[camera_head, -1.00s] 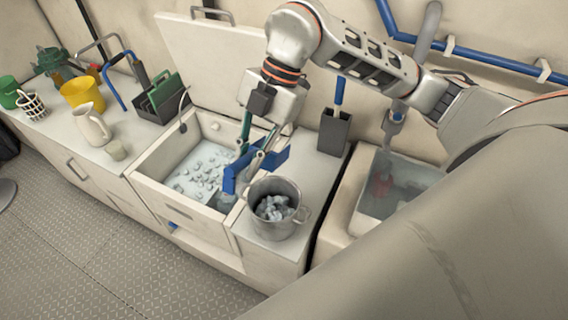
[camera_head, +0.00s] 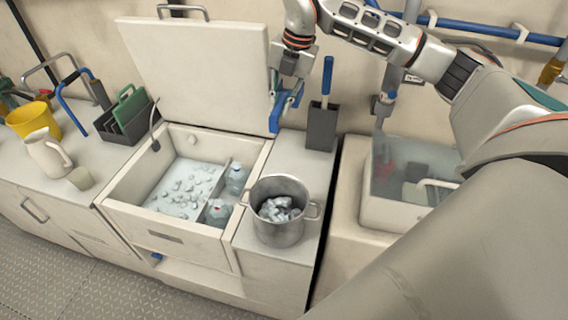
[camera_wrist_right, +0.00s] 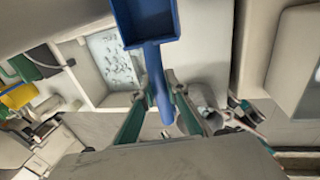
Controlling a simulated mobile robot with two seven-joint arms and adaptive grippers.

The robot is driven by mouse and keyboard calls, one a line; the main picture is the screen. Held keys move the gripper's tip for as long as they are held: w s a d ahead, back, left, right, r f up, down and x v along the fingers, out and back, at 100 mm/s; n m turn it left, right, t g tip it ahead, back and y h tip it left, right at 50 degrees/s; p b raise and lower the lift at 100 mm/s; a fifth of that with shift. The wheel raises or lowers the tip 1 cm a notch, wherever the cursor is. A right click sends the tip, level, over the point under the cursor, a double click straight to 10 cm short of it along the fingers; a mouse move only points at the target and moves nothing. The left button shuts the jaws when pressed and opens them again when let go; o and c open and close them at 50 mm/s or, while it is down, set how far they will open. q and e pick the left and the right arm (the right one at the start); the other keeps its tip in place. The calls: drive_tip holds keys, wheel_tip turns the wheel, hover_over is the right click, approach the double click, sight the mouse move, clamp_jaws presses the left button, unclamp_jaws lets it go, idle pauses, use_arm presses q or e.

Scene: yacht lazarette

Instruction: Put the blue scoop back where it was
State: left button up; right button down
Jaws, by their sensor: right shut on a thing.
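The blue scoop (camera_head: 275,120) is held up in the air by my right gripper (camera_head: 287,88), in front of the open lid. In the right wrist view the scoop (camera_wrist_right: 145,20) has its handle between the two fingers of my right gripper (camera_wrist_right: 156,85), which are shut on it, and its pan points away from the palm. A dark grey holder (camera_head: 321,130) stands on the counter to the right of the scoop, with a blue-handled tool (camera_head: 326,78) upright in it. My left gripper is not in view.
A metal pot (camera_head: 278,232) holding ice stands on the counter below. The open ice chest (camera_head: 120,190) holds ice and bottles, with its raised lid (camera_head: 190,65) behind. A sink-like basin (camera_head: 400,212) is at right. A white pitcher (camera_head: 45,150) and yellow bucket (camera_head: 32,118) stand left.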

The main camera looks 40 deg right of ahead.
drive_tip(key=d+x, duration=0.1)
drive_tip(key=x, duration=0.4)
drive_tip(key=s+b+x, duration=0.1)
drive_tip(key=x, duration=0.4)
drive_tip(key=s+d+b+x, duration=0.1)
drive_tip(key=x, duration=0.4)
drive_tip(key=shift+s+d+f, duration=0.15)
drive_tip(key=shift+d+f, duration=0.1)
drive_tip(key=shift+f, duration=0.45)
drive_tip(key=x, duration=0.3)
drive_tip(key=shift+s+d+f, duration=0.2)
drive_tip(key=shift+s+f, duration=0.05)
drive_tip(key=shift+s, duration=0.05)
drive_tip(key=shift+f, duration=0.25)
drive_tip(key=shift+r, duration=0.1)
drive_tip(key=c, duration=2)
unclamp_jaws()
drive_tip(key=shift+f, duration=0.2)
